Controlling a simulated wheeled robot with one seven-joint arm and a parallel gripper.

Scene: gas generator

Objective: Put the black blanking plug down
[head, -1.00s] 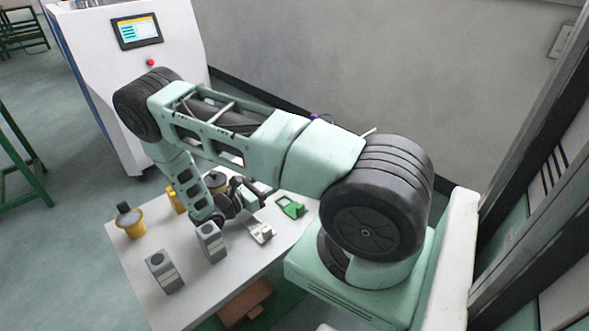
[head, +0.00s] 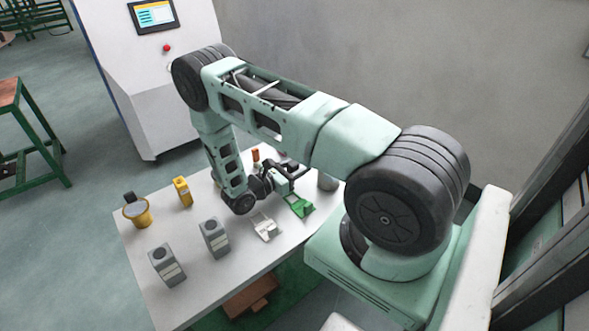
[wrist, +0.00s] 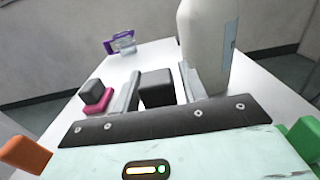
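The black blanking plug (wrist: 157,88) is a dark block between the two grey fingers of my gripper (wrist: 160,85) in the wrist view. The fingers lie close along both its sides, and its lower part is hidden by the gripper's front edge. In the head view my gripper (head: 289,172) is low over the far right part of the white table (head: 200,285). The plug cannot be made out clearly there.
A large white bottle (wrist: 208,45) stands close on the right in the wrist view. A dark block on a magenta base (wrist: 97,97) is at left, a purple item (wrist: 120,43) farther off. Green (head: 299,205) and white (head: 265,228) clips and grey blocks (head: 215,238) stand nearer in the head view.

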